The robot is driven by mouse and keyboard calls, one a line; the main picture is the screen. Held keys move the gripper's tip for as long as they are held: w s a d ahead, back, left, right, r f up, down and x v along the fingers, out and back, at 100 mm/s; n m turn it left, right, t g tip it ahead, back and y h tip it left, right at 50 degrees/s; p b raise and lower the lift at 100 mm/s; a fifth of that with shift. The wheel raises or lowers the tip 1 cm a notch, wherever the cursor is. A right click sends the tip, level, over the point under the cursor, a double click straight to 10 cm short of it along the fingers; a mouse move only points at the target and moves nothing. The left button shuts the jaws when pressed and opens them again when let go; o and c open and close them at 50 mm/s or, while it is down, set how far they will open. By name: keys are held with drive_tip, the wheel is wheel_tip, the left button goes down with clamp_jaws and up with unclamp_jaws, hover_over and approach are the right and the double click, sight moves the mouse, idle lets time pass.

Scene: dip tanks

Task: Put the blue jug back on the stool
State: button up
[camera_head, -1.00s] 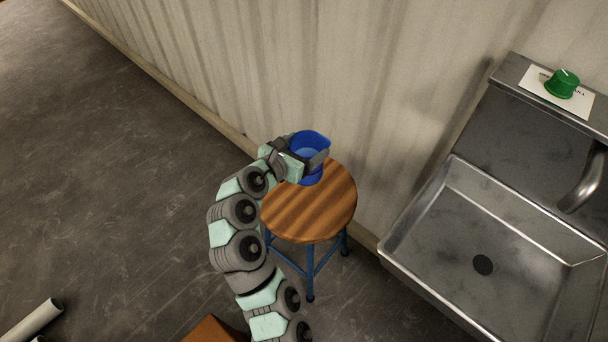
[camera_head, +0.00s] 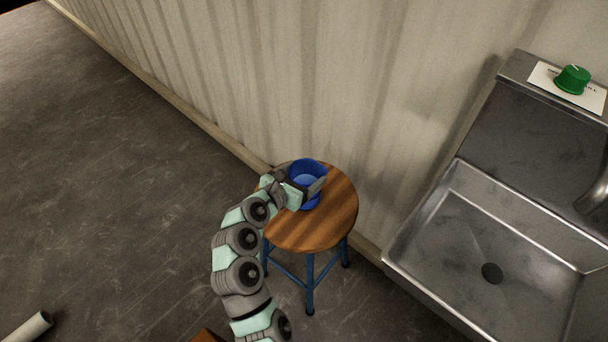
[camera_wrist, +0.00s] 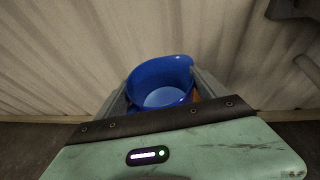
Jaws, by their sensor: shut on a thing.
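The blue jug (camera_head: 306,169) is upright, with a lighter blue round surface inside it; I cannot tell if that is liquid or its floor. My gripper (camera_head: 303,187) is shut on the jug, one finger on each side. The wrist view also shows the jug (camera_wrist: 160,82) between the fingers. The stool (camera_head: 318,232) has a round wooden seat and blue legs. The jug is over the back part of the seat, very low; I cannot tell if its base touches the wood. My gripper hides part of the jug's lower side.
A pale corrugated wall (camera_head: 300,90) stands close behind the stool. A pale pipe (camera_head: 28,327) lies at the lower left. The floor to the left is clear.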

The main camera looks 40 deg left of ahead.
drive_tip(key=o, duration=2)
drive_tip(key=shift+f, duration=0.15)
drive_tip(key=p+v, duration=0.3)
drive_tip(key=v, duration=0.9)
drive_tip(key=shift+p, duration=0.35)
